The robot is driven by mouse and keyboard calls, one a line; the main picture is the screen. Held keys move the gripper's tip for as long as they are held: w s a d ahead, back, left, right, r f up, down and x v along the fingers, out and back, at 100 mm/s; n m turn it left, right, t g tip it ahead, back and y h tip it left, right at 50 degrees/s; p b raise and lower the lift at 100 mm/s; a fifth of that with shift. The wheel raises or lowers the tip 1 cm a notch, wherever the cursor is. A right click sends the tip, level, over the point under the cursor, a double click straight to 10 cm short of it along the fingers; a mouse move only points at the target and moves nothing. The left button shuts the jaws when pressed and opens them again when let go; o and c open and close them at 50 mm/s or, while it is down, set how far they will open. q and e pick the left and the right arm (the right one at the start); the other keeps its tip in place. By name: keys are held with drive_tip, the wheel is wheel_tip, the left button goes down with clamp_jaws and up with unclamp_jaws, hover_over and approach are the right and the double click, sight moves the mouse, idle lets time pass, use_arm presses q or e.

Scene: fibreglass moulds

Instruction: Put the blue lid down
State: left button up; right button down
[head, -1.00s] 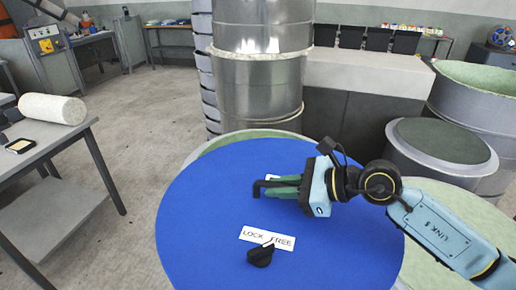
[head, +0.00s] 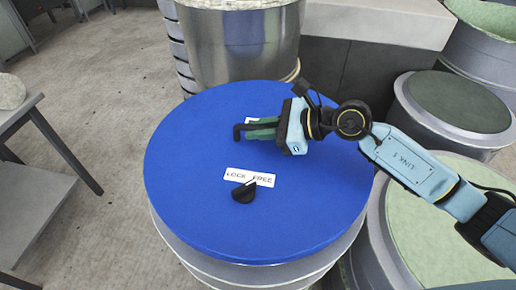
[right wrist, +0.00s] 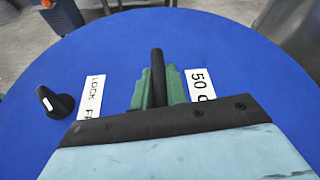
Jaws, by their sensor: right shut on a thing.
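The blue lid (head: 300,215) is a large flat disc, level, over a silver drum (head: 250,274) in the head view. It hides the drum's mouth, and I cannot tell whether it touches the rim. My right gripper (head: 257,131) is above the lid, its green fingers shut on the lid's black handle (head: 238,131). The handle also shows between the fingers in the right wrist view (right wrist: 157,70). A black knob (head: 243,192) sits beside a white LOCK/FREE label (head: 249,177), its pointer towards FREE. My left gripper is out of view.
At the right are a closed drum with a dark green top (head: 458,102) and a drum with a pale green top (head: 440,205). A grey table (head: 30,165) stands at the left, with clear floor between.

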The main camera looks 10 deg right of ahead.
sight(260, 148)
wheel_tip(260, 148, down, 6)
drive_tip(key=shift+w+r+b, duration=0.1)
drive_tip(key=shift+b, duration=0.4)
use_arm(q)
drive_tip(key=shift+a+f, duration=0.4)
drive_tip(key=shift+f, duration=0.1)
use_arm(e)
drive_tip(key=c, duration=1.8)
unclamp_jaws()
drive_tip(key=shift+f, duration=0.25)
drive_tip(key=o, duration=0.4)
drive_tip(key=shift+r, duration=0.15)
drive_tip(key=v, duration=1)
drive_tip(key=shift+s+d+b, duration=0.2)
drive_tip(key=shift+s+b, duration=0.05)
drive_tip(key=shift+b, duration=0.15)
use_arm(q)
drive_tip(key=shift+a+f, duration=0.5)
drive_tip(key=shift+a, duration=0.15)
use_arm(e)
drive_tip(key=shift+v, duration=0.75)
drive_tip(key=shift+r, duration=0.1)
